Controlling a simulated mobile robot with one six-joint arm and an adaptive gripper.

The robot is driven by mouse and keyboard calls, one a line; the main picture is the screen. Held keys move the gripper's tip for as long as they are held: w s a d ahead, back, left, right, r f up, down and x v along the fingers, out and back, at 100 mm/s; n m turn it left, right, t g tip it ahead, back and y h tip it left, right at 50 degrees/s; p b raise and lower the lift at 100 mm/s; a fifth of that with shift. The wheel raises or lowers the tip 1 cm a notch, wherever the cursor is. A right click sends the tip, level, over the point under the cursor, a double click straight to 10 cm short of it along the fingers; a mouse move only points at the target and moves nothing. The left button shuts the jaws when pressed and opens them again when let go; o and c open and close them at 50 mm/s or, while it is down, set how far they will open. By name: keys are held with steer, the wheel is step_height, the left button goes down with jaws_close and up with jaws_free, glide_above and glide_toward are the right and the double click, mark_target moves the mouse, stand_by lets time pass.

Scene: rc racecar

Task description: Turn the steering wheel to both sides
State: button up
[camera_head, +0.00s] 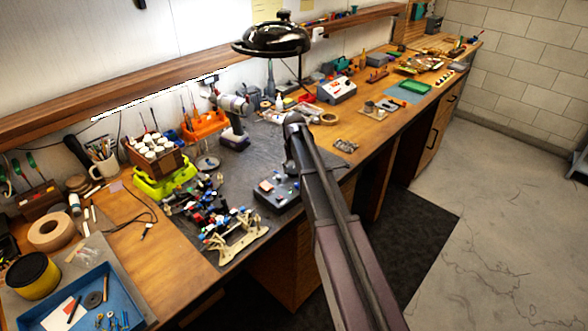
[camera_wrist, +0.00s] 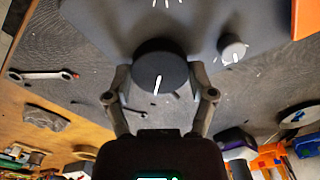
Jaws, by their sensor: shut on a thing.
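A round dark grey knob (camera_wrist: 158,58) with a white pointer line sits at the edge of a dark grey box (camera_wrist: 100,22) in the wrist view. It is the only wheel-like part I see; I cannot tell for certain that it is the steering wheel. My gripper (camera_wrist: 160,80) has one finger on each side of it and is shut on it. The pointer leans slightly to one side of straight. In the head view a grey box with small coloured parts (camera_head: 277,192) lies on the dark mat, beside my arm. My arm hides the gripper and knob there.
A smaller knob (camera_wrist: 232,48) stands close to my right finger. A cordless drill (camera_head: 234,118), an orange tool holder (camera_head: 205,125) and the racecar chassis with colourful parts (camera_head: 235,235) are nearby. A black lamp (camera_head: 272,40) hangs above the bench.

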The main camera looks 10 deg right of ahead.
mark_target(294, 169)
steer(key=o, duration=1.1)
steer(key=shift+c, duration=0.2)
steer(key=shift+n, duration=0.5)
steer(key=n, duration=0.7)
step_height(294, 169, up, 14)
steer(key=p, duration=1.4)
steer(key=s+f+m+b, duration=0.3)
steer(key=s+m, duration=0.1)
steer(key=s, duration=1)
steer(key=s+f+m+b, duration=0.4)
steer(key=s, duration=1)
steer(key=shift+s+f+m, duration=0.25)
steer(key=shift+s+m, duration=0.05)
steer(key=shift+s, duration=0.1)
